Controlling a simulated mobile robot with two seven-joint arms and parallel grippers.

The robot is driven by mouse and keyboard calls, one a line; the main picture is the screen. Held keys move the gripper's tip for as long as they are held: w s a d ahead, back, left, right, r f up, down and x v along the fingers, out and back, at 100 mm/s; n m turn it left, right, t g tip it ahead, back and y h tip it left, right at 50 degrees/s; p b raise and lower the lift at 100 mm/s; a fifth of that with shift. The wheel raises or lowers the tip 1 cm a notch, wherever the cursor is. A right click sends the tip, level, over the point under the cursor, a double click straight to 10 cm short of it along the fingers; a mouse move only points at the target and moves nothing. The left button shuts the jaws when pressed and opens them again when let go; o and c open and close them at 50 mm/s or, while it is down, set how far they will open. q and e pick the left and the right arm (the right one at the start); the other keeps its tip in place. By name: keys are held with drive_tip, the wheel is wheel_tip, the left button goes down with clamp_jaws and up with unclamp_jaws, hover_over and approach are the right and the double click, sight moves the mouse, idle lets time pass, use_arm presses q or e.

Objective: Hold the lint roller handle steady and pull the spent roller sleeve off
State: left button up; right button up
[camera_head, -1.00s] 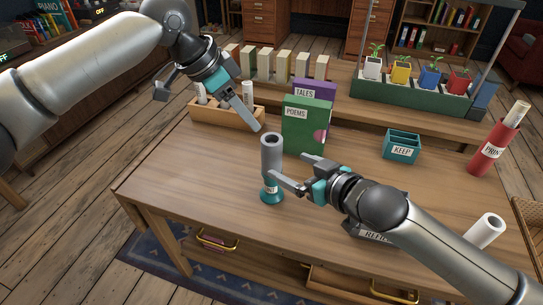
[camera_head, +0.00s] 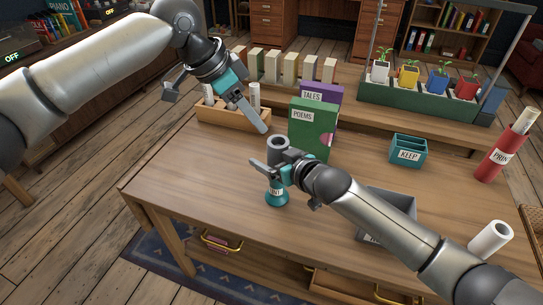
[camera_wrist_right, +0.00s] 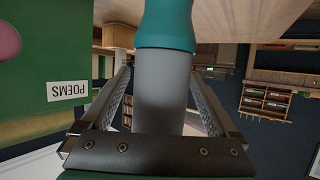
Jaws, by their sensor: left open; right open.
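The lint roller stands upright on the table. Its teal handle (camera_head: 276,198) is at the bottom, with a partly covered label, and the grey roller sleeve (camera_head: 278,143) is on top. My right gripper (camera_head: 268,166) is open at the roller's middle and hides part of it. In the right wrist view, the grey sleeve (camera_wrist_right: 160,85) lies between the two spread fingers, with gaps at both sides, and the teal handle (camera_wrist_right: 166,25) shows above it. My left gripper (camera_head: 258,122) is open and empty, above and left of the roller, apart from it.
A green POEMS book (camera_head: 313,135) stands close behind the roller. A wooden tray (camera_head: 232,119) with white rolls is at the back left. A teal KEEP bin (camera_head: 408,152), a grey bin (camera_head: 400,202) and a white roll (camera_head: 490,240) are at right. The table's left front is clear.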

drive_tip(key=shift+c, duration=0.3)
drive_tip(key=c, duration=1.4)
idle(0.3)
